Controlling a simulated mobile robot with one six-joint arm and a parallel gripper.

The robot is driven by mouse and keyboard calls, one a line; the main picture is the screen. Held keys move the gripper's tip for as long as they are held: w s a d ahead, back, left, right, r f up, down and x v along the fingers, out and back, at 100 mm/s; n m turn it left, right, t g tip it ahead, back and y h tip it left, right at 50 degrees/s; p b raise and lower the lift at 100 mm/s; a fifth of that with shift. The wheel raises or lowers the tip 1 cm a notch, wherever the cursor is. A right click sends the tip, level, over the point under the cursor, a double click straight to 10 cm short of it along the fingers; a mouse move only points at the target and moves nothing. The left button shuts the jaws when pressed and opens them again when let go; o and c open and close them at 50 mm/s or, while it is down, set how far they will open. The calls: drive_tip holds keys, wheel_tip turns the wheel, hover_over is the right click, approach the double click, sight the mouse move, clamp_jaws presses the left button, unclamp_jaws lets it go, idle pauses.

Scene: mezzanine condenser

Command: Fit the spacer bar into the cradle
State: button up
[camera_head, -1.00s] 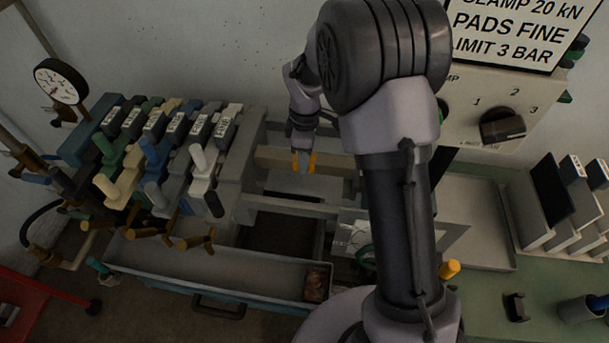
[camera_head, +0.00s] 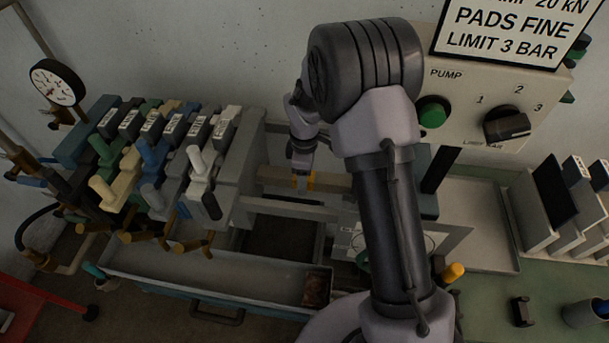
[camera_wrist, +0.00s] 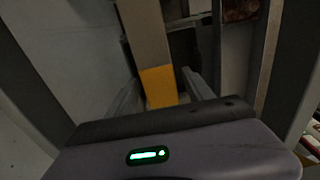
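The spacer bar (camera_head: 333,183) is a long beige bar with a yellow-orange band. It lies roughly level across the gap right of the grey end block, above the front rail. My gripper (camera_head: 304,184) is on the band from above. In the wrist view the bar (camera_wrist: 145,30) and its band (camera_wrist: 158,86) lie between the two finger tips (camera_wrist: 161,78), which look closed onto its sides. The grey frame around the bar, with its front rail (camera_head: 290,208), looks like the cradle. My arm hides the bar's right end, so I cannot tell whether it is seated.
Several labelled coloured clamp blocks (camera_head: 150,150) with handles stand left of the frame. A long tray (camera_head: 200,268) lies below, with a dark reddish block (camera_head: 317,286) at its right end. A control panel (camera_head: 470,110) with a knob stands behind right; a green bench (camera_head: 490,300) lies below it.

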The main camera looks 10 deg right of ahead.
drive_tip(key=s+r+m+t+p, duration=0.1)
drive_tip(key=s+r+m+p, duration=0.25)
drive_tip(key=r, duration=1.75)
drive_tip(key=s+a+r+m+t+y, duration=0.1)
drive_tip(key=s+r+m+t, duration=0.1)
drive_tip(key=s+r+m, duration=0.2)
drive_tip(key=s+a+r+m+t+y, duration=0.1)
drive_tip(key=s+r+m, duration=0.4)
drive_tip(key=s+m, duration=0.5)
drive_tip(key=s+t, duration=0.1)
drive_tip(key=s, duration=0.7)
drive_tip(key=shift+s+a+t+b, duration=0.15)
drive_tip(key=shift+a+t+b, duration=0.25)
wheel_tip(320, 180, down, 15)
drive_tip(key=b, duration=1.5)
drive_tip(key=shift+f, duration=0.2)
